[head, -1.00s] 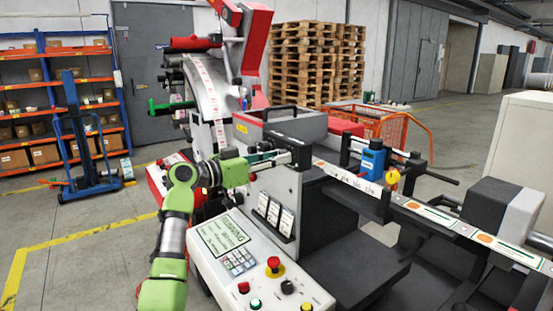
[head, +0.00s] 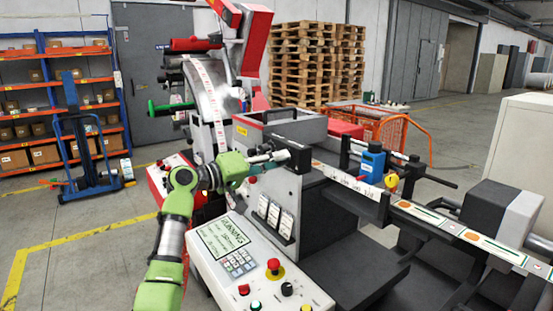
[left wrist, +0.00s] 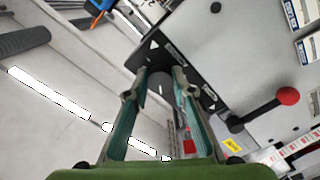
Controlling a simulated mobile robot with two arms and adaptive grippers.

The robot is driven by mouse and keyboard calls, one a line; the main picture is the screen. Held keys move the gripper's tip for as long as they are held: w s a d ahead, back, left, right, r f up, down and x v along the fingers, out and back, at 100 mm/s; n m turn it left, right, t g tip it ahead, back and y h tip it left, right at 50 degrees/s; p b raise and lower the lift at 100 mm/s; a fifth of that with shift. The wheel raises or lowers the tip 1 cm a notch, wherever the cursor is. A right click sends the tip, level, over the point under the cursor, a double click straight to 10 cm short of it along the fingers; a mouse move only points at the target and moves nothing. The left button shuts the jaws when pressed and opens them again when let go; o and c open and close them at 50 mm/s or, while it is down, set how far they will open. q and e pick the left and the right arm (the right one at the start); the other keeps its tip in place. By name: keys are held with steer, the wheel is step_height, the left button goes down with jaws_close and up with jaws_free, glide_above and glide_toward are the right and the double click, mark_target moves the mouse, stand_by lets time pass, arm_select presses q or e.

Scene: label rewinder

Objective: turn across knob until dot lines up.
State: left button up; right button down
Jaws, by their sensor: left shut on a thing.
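My left gripper (head: 272,154) reaches in from the left to a black block (head: 296,156) on top of the grey machine panel. In the left wrist view its two teal-padded fingers (left wrist: 160,98) are shut on the dark across knob (left wrist: 160,82), which is mostly hidden between them. A black plate (left wrist: 190,84) with white triangle marks and small lettering lies behind the fingertips. I cannot make out clearly whether a dot on the knob meets a mark. My right gripper is not in view.
A red-ended lever (left wrist: 268,108) is right of the fingers. A blue unit (head: 373,161) sits over the label web to the right.

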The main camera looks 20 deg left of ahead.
arm_select(q)
steer(key=shift+r+n, duration=0.1)
steer(key=shift+n, duration=0.8)
steer(key=shift+p, duration=0.3)
steer(key=o, duration=1.1)
steer(key=shift+a, duration=0.1)
steer(key=v, duration=1.2)
